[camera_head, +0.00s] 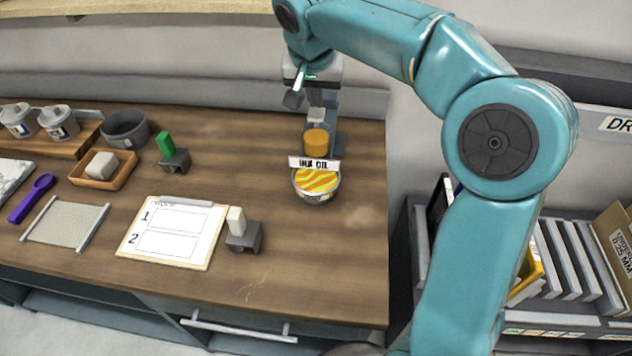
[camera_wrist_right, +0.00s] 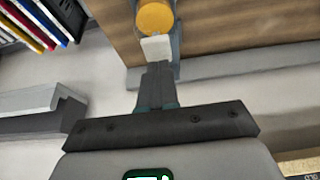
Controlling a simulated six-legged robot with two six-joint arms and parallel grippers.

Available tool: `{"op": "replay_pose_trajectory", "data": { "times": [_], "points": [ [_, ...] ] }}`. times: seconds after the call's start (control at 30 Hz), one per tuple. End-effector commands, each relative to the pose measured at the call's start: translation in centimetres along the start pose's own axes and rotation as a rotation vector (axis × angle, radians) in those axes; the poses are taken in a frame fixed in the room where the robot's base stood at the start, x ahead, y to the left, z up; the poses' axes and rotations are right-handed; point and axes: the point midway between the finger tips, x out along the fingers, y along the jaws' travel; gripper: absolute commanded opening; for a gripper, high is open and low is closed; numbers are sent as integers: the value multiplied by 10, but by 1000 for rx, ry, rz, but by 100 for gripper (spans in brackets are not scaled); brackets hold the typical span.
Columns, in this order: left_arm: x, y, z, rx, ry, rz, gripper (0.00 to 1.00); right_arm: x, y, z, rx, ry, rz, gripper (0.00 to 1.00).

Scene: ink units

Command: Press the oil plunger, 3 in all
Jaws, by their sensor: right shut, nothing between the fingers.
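The ink oil dispenser stands near the back right of the wooden bench. It has a pale plunger top (camera_head: 316,115), an amber oil jar (camera_head: 316,142) and a white "INK OIL" label (camera_head: 314,163). My right gripper (camera_head: 315,101) is shut and empty, directly over the plunger top. In the right wrist view, the shut fingertips (camera_wrist_right: 157,66) meet the edge of the pale plunger top (camera_wrist_right: 156,48), with the amber jar (camera_wrist_right: 155,17) beyond. I cannot tell whether they touch it. A round tin (camera_head: 318,183) with orange and yellow stripes sits below the label. My left gripper is out of view.
A clipboard (camera_head: 170,243) numbered 1 and 2 lies left of the dispenser, with a pale-handled stamp (camera_head: 237,221) beside it. A green-handled stamp (camera_head: 166,143), a dark bowl (camera_head: 125,129) and a wooden tray (camera_head: 126,170) stand farther left. Bench space around the tin is clear.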

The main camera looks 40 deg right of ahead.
Motion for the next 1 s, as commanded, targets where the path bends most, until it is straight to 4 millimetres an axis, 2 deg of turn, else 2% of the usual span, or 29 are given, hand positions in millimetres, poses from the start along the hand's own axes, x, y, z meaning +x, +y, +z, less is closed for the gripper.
{"op": "replay_pose_trajectory", "data": {
  "times": [0.27,0.8,1.0],
  "points": [
    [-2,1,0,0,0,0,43,-2,0,-1,1,1,-1,0],
    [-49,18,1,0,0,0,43,-54,0,-23,0,0,0,0],
    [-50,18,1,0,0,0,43,-56,0,-24,0,0,0,0]
  ]
}}
